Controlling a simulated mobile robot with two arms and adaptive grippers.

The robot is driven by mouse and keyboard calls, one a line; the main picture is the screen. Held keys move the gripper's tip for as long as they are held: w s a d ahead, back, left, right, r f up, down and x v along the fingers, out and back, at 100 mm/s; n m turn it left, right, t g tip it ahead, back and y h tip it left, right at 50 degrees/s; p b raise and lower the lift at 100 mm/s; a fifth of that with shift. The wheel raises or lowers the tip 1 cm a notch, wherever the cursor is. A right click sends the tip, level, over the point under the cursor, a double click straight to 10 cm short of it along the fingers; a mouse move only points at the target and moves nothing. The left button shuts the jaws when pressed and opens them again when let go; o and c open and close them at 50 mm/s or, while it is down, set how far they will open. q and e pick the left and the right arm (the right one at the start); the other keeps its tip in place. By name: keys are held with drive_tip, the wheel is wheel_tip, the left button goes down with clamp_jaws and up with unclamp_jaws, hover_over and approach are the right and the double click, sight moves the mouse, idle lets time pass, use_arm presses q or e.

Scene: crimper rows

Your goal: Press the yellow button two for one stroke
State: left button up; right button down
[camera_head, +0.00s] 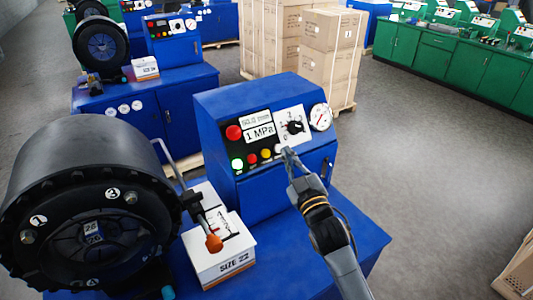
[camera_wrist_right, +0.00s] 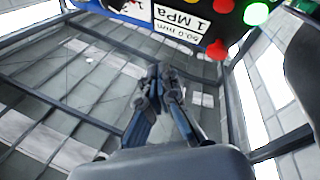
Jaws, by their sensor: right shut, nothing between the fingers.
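The yellow button (camera_head: 265,154) sits in the lower row of the black panel on the blue control box (camera_head: 270,190), right of a red button (camera_head: 251,159) and a lit green button (camera_head: 237,163). My right gripper (camera_head: 287,152) is shut and empty, its tips close to the panel's lower right, to the right of the yellow button. Whether the tips touch the panel I cannot tell. My left gripper is not in view.
A display (camera_head: 259,132) reads 1 MPa, beside a red knob (camera_head: 233,132), a rotary selector (camera_head: 294,127) and a gauge (camera_head: 320,116). A large black crimper head (camera_head: 85,200) and a white SIZE 22 box (camera_head: 225,266) stand left.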

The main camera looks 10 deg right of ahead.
sight(265, 153)
drive_tip(key=w+a+f+b, duration=0.2)
drive_tip(key=w+f+b, duration=0.3)
drive_tip(key=w+b, duration=0.1)
drive_tip(key=shift+w+a+b, duration=0.4)
drive_tip(key=shift+b, duration=0.15)
drive_tip(key=shift+w+f, duration=0.1)
idle(1.3)
drive_tip(key=shift+w+a+f, duration=0.1)
drive_tip(key=shift+w, duration=0.15)
